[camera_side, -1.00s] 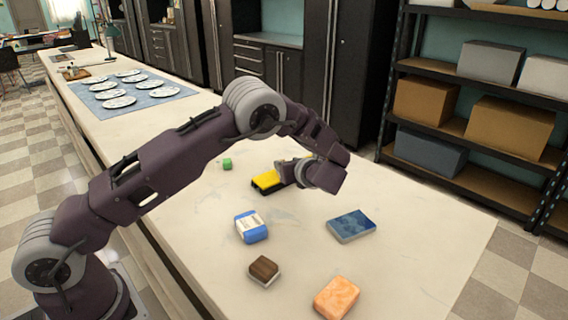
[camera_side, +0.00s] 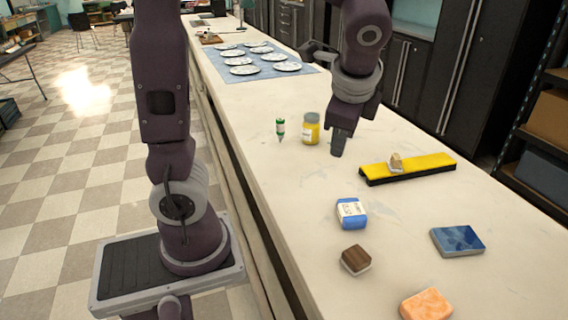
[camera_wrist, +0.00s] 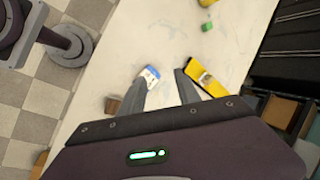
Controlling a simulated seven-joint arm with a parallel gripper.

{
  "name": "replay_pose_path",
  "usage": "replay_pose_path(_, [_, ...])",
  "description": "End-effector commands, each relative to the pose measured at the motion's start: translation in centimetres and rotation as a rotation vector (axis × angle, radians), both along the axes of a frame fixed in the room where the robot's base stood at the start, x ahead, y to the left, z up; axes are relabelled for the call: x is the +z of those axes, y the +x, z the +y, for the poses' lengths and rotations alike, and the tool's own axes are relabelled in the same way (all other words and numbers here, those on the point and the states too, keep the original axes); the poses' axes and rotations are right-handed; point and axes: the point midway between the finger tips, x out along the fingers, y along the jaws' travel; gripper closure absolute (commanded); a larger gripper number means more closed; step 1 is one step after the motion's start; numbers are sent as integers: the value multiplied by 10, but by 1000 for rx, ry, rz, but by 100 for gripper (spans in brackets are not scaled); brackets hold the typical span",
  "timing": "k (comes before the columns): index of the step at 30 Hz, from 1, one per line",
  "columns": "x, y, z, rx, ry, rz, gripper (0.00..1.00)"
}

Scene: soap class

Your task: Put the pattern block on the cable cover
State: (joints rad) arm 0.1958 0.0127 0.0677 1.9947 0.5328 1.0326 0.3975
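The cable cover (camera_side: 430,165) is a long yellow bar with black sides, lying on the counter at right. A small tan block (camera_side: 396,161), which I take to be the pattern block, rests on top of it left of its middle. In the wrist view the cover (camera_wrist: 199,68) lies right of my fingers, with the block (camera_wrist: 206,79) on it. My gripper (camera_side: 340,142) points down, left of and behind the cover in the side view and apart from it. In the wrist view my gripper (camera_wrist: 162,88) has its fingers spread, with nothing between them.
A blue-and-white soap pack (camera_side: 351,213), brown block (camera_side: 356,260), blue box (camera_side: 457,240) and orange bar (camera_side: 426,305) lie in front. Plates on a blue mat (camera_side: 222,78) are behind.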

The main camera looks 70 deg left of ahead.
Motion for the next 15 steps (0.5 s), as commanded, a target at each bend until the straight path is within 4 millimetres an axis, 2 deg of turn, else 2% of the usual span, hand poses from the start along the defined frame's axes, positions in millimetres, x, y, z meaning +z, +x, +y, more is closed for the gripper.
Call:
replay_pose_path(1, [12,-35,-8,117,-123,-92,61])
replay_pose_path(3, [18,-76,-26,277,-293,-203,61])
replay_pose_path(6, [18,-118,-49,460,-487,-323,61])
replay_pose_path(10, [14,-143,-68,596,-633,-405,61])
replay_pose_path(15, [12,-149,-73,634,-673,-424,61])
